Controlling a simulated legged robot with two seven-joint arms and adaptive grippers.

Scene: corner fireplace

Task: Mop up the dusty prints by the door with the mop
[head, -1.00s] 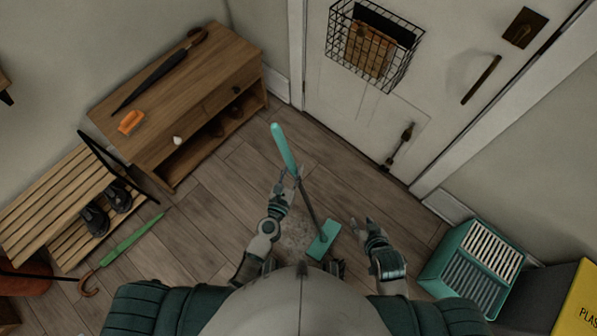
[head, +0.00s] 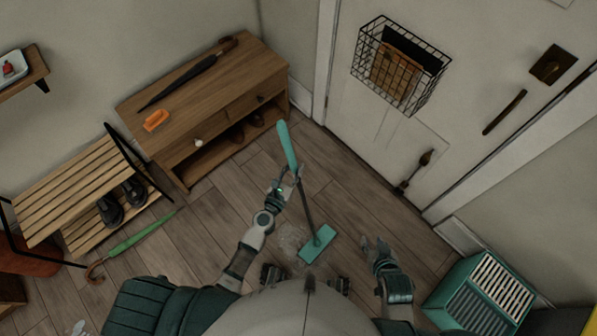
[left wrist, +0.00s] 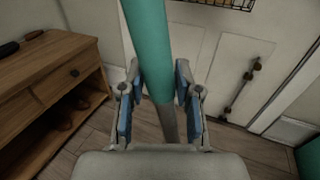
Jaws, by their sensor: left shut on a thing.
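The mop (head: 288,147) has a teal grip, a grey pole and a flat teal head (head: 317,244) that is down at the floor. In the left wrist view the mop (left wrist: 150,50) passes between the blue-padded fingers of my left gripper (left wrist: 160,105). Pale dusty prints (head: 291,238) show on the floor beside the mop head, on its left. My right gripper (head: 376,248) is empty, right of the mop head, its fingers apart. The door (head: 400,130) is ahead to the right.
A wooden cabinet (head: 215,95) with an umbrella and an orange brush on top stands at left. A slatted shoe bench (head: 70,190) and a green umbrella (head: 130,240) are nearer left. The floor before the door is clear.

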